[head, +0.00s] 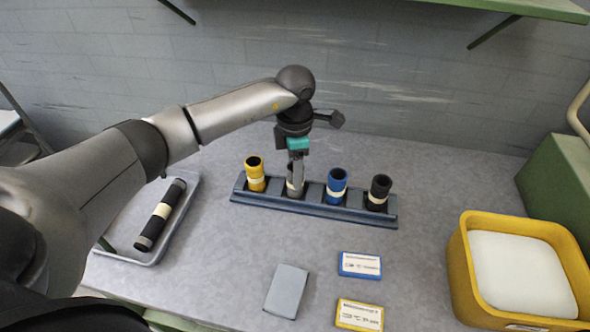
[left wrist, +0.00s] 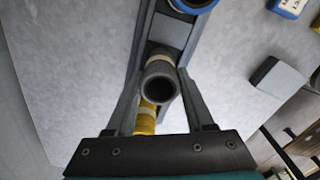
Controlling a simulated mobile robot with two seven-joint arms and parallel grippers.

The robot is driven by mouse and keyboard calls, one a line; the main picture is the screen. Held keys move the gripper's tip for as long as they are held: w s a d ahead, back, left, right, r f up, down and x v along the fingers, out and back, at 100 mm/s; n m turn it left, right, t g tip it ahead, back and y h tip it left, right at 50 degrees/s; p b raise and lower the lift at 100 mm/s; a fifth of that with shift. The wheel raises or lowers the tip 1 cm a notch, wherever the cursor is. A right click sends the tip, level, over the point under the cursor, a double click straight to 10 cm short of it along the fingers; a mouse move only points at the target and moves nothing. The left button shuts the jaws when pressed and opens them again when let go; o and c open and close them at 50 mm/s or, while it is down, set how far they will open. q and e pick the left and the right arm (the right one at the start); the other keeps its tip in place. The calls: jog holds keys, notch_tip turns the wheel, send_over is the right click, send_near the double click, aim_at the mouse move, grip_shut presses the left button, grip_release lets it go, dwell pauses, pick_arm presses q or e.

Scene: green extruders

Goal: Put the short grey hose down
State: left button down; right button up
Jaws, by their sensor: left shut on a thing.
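The short grey hose (head: 295,189) is upright at the second place from the left of the blue-grey rack (head: 314,207), between the yellow hose (head: 255,176) and the blue hose (head: 337,184). My left gripper (head: 296,172) points down and is shut on the grey hose. In the left wrist view the open end of the grey hose (left wrist: 160,84) shows between the two fingers (left wrist: 158,96). The fingers partly cover the hose in the head view. I cannot tell whether its foot is fully seated. My right gripper is not in view.
A black hose (head: 378,191) stands at the rack's right end. A tray (head: 188,215) with a long black hose lies left. A grey block (head: 286,291), blue card (head: 360,265) and yellow card (head: 359,315) lie in front. A yellow bin (head: 463,271) stands right.

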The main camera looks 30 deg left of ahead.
pick_arm(q)
jog(key=shift+f, duration=0.15)
jog(key=shift+c, duration=1.4)
grip_release()
jog(key=shift+r, duration=0.35)
notch_tip(320, 180, up, 12)
jog(key=shift+f+p, duration=0.15)
jog(key=shift+p, duration=0.2)
jog(key=shift+f, duration=0.1)
